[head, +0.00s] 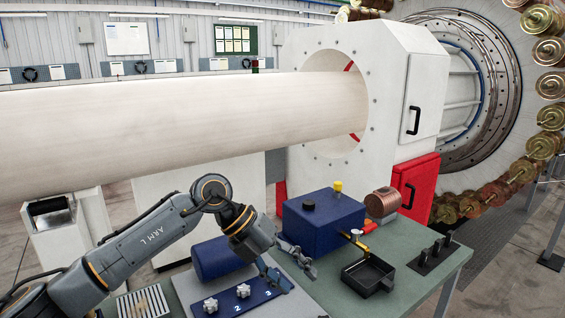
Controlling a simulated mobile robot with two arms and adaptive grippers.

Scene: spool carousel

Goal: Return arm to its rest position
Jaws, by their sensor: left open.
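My left arm (140,243), marked "ARM L", reaches in from the lower left and bends down at its wrist over the workbench. My left gripper (292,269) is open, its two fingers spread apart and nothing visible between them. It is just in front of a blue box-shaped unit (325,222) and above a blue plate (243,299) with numbered knobs. I cannot tell whether the fingers touch either one. A blue cylinder (217,258) lies partly behind the wrist. My right gripper is not in view.
The green workbench (413,286) also holds a copper wire spool (382,203), a black tray (368,274) and a black holder (433,255). A large pale tube (180,125) runs through a white machine housing (405,65) behind. The spool carousel (540,85) stands at the right.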

